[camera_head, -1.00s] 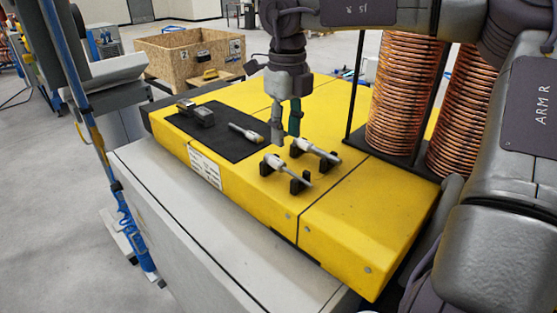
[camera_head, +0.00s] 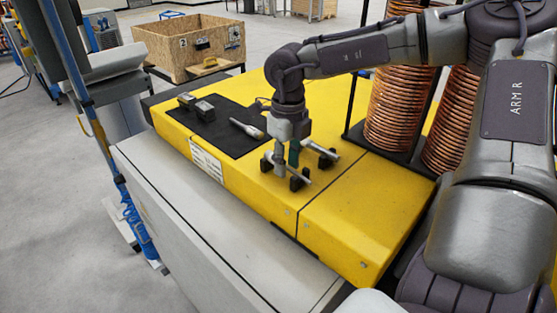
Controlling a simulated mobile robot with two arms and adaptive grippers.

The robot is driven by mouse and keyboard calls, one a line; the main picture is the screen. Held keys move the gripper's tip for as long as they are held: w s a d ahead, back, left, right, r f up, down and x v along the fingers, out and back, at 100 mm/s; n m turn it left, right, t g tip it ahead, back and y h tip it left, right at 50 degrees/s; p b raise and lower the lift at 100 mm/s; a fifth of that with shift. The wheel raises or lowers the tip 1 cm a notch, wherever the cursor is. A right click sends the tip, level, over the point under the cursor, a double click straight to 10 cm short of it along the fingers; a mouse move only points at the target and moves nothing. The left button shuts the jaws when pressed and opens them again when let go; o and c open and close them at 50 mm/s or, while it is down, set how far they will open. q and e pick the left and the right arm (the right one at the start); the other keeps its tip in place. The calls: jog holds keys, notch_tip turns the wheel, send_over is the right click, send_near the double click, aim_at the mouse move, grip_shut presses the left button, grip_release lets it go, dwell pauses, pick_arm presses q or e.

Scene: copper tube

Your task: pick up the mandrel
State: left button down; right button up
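Two metal rod-like tools, which look like mandrels, rest on black holders on the yellow table: a front mandrel (camera_head: 300,176) and a rear mandrel (camera_head: 323,151). A third rod-shaped tool (camera_head: 247,128) with a tan end lies on the black mat. I cannot tell which one the task names. My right gripper (camera_head: 287,168) points down over the front mandrel. Its grey finger shows on the near side and its greenish finger on the far side, with a gap between them. The fingers partly hide that mandrel, and contact cannot be made out. My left gripper is out of view.
Copper coils (camera_head: 393,110) on a dark stand rise at the right, close to my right arm. A wooden crate (camera_head: 190,52) stands behind. The yellow table's front right part (camera_head: 350,220) is clear.

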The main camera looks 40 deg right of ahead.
grip_shut()
jog(key=shift+r, duration=0.1)
